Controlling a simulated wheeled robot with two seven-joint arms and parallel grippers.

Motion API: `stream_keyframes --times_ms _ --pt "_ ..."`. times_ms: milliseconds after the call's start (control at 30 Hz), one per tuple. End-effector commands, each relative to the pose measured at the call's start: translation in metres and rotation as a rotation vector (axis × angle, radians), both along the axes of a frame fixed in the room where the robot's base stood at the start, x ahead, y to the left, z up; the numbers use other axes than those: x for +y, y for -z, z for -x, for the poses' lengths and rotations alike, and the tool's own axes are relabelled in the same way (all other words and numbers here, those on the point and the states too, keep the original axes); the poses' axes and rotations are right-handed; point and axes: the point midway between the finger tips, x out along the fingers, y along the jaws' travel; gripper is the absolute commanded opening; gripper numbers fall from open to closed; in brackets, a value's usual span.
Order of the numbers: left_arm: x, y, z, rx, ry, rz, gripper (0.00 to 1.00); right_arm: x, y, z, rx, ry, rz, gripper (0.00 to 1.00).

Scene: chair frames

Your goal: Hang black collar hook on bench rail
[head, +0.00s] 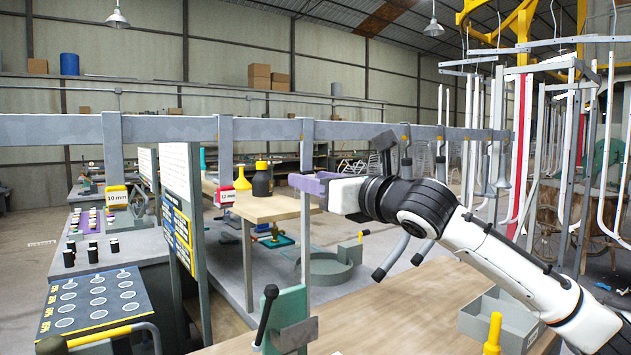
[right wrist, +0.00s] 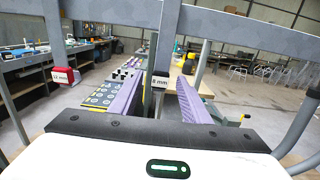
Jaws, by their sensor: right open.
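The bench rail (head: 260,129) is a long grey bar crossing the head view; it also crosses the top of the right wrist view (right wrist: 225,22). A hook with a black collar (head: 407,163) hangs at the rail just behind my right arm, which hides its middle. Two curved dark-tipped hook ends (head: 381,270) show below the arm; I cannot tell which belongs to which hook. My right gripper (head: 308,184) is open below the rail, its purple fingers apart and empty in the right wrist view (right wrist: 170,103). My left gripper is out of view.
Another hook (head: 440,150) and a flared grey one (head: 503,165) hang farther right. Tags marked 10 mm (head: 117,197) and 12 mm (head: 226,197) hang below the rail at left. A grey bin (head: 483,322) and a green clamp (head: 288,318) stand on the wooden bench (head: 385,310).

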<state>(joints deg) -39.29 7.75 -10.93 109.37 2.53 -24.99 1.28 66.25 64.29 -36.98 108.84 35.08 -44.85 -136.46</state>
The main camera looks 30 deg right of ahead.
Motion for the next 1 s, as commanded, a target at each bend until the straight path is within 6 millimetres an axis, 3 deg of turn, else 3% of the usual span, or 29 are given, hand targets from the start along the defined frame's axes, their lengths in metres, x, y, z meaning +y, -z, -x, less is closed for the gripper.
stream_keyframes --times_ms 167,800,1000 --pt "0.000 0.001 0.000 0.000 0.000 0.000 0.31 -0.002 0.000 0.009 -0.001 0.001 0.002 0.43" --pt "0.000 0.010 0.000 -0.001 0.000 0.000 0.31 -0.006 0.004 0.072 0.000 0.001 0.002 0.43" --pt "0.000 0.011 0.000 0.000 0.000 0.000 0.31 -0.006 0.004 0.080 0.000 0.000 0.001 0.43"
